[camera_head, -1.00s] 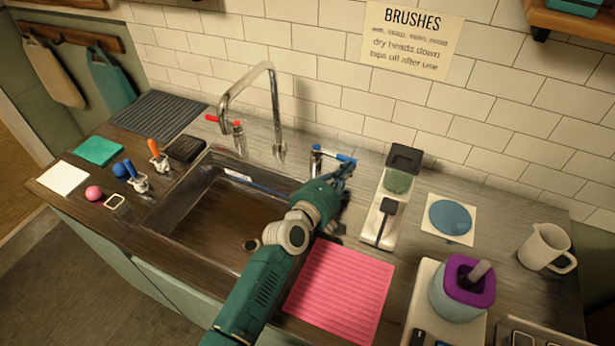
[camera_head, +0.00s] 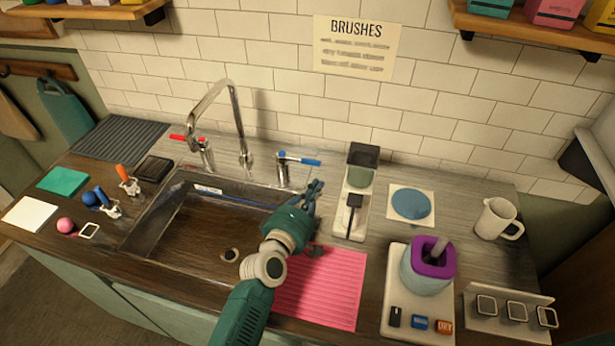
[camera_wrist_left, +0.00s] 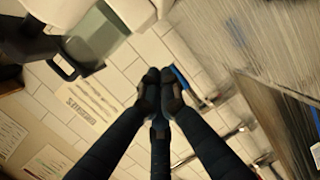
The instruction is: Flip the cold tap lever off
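The cold tap's blue lever (camera_head: 305,161) sits on a chrome valve (camera_head: 283,172) right of the spout and points right along the wall. The red lever (camera_head: 182,138), on the other valve, points left. My left gripper (camera_head: 314,187) is in front of and below the blue lever, apart from it. In the left wrist view its fingertips (camera_wrist_left: 160,76) are together with nothing between them. A piece of the blue lever (camera_wrist_left: 184,82) shows behind the fingertips there, partly hidden. My right gripper is in neither view.
The sink basin (camera_head: 190,225) lies left of my arm. A pink mat (camera_head: 335,285) is at its right. A blue disc (camera_head: 411,203), white jug (camera_head: 497,219) and purple-rimmed pot (camera_head: 428,268) are farther right.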

